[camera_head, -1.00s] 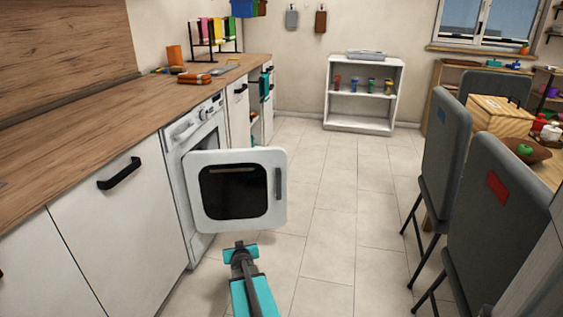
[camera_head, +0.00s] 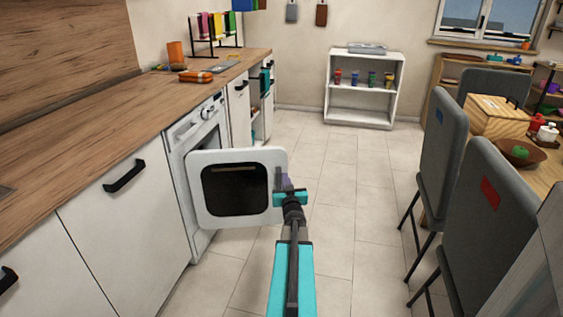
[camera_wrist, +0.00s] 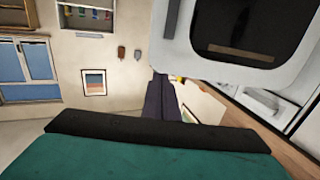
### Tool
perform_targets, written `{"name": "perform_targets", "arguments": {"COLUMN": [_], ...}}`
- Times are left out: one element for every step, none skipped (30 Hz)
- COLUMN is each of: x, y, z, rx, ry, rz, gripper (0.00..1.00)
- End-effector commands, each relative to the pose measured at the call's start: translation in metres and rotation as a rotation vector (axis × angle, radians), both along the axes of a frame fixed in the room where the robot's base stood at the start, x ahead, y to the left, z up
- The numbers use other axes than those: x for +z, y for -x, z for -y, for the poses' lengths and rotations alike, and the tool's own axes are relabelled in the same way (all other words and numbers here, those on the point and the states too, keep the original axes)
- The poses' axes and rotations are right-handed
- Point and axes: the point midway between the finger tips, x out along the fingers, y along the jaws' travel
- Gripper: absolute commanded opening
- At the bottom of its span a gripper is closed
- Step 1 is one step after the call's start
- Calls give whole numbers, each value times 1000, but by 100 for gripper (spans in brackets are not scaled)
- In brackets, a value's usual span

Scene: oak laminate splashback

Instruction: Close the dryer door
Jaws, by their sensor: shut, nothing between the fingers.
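The dryer (camera_head: 207,130) is a white machine under the wooden counter. Its door (camera_head: 235,217) stands open, swung out from the front, with a dark window (camera_head: 235,190). My gripper (camera_head: 286,182) is at the door's right edge, in front of the door handle, and its teal wrist hides part of that edge. In the wrist view the door (camera_wrist: 290,75) fills the upper right, and my gripper's dark fingers (camera_wrist: 162,88) are together just left of its edge. They hold nothing. I cannot tell whether they touch the door.
White cabinets (camera_head: 120,225) with black handles line the left. Grey chairs (camera_head: 484,190) and a table stand at the right. A low white shelf (camera_head: 362,104) stands at the back. The tiled floor (camera_head: 338,190) between is clear.

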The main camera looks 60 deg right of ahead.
Motion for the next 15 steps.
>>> {"name": "perform_targets", "arguments": {"x": [0, 0, 0, 0, 0, -1, -1, -1, -1, -1, -1, -1, -1, -1, -1], "y": [0, 0, 0, 0, -1, -1, -2, -2, -3, -4, -5, -6, -8, -9, -11], "z": [0, 0, 0, 0, 1, 1, 2, 3, 4, 6, 7, 9, 11, 12, 15], "rx": [0, 0, 0, 0, -1, -1, -1, -1, -1, -1, -1, -1, -1, -1, -1], "ry": [-1, -1, -1, -1, -1, -1, -1, -1, -1, -1, -1, -1, -1, -1, -1], "rz": [-1, -1, -1, -1, -1, -1, -1, -1, -1, -1, -1, -1, -1, -1, -1], "gripper": [0, 0, 0, 0, 0, 0, 0, 0, 0, 0, 0, 0, 0, 0, 0]}}
